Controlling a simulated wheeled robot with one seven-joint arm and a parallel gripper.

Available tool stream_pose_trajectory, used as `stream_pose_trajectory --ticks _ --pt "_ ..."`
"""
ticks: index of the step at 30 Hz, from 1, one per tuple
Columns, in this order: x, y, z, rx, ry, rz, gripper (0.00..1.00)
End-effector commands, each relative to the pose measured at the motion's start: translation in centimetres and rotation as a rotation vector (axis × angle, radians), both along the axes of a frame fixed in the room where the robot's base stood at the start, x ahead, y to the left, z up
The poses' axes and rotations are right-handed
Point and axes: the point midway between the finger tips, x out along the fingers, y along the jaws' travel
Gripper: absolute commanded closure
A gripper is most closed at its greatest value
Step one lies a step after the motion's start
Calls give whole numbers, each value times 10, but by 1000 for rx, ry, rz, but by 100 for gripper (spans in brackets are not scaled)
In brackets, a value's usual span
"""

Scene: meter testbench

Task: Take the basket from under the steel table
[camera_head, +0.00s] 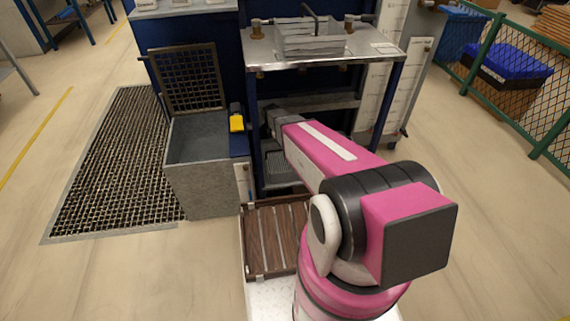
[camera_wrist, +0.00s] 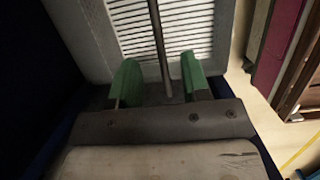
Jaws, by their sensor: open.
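The steel table (camera_head: 325,48) has a bright metal top on dark blue legs. Under it, a grey slatted basket (camera_head: 285,168) is partly visible behind my arm in the head view. In the wrist view the light grey basket (camera_wrist: 92,28) fills the upper part, with slots in its surface. A thin metal rod, seemingly its handle (camera_wrist: 158,40), runs between the green fingertips of my gripper (camera_wrist: 161,82). The fingers are apart, one on each side of the rod, with gaps.
Another grey basket (camera_head: 308,40) stands on the tabletop between brass fittings. A grey bin (camera_head: 205,185) with a raised mesh lid (camera_head: 187,78) and a yellow object (camera_head: 236,122) are left of the table. A green mesh fence (camera_head: 500,75) is at right. Open floor lies right of my arm.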

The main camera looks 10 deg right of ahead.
Motion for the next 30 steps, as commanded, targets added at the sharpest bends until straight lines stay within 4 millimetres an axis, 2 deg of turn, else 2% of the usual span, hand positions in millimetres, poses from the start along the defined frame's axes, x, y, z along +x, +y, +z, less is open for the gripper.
stream_pose_trajectory --ticks 4,13,21,29,30 --pt "1 -6 -24 0 1 -2 57" --pt "1 -12 -45 0 0 -3 57" --pt "2 -22 -80 0 0 -3 57" --pt "1 -23 -85 0 -1 -3 57" --pt "1 -23 -85 0 -1 -3 61"
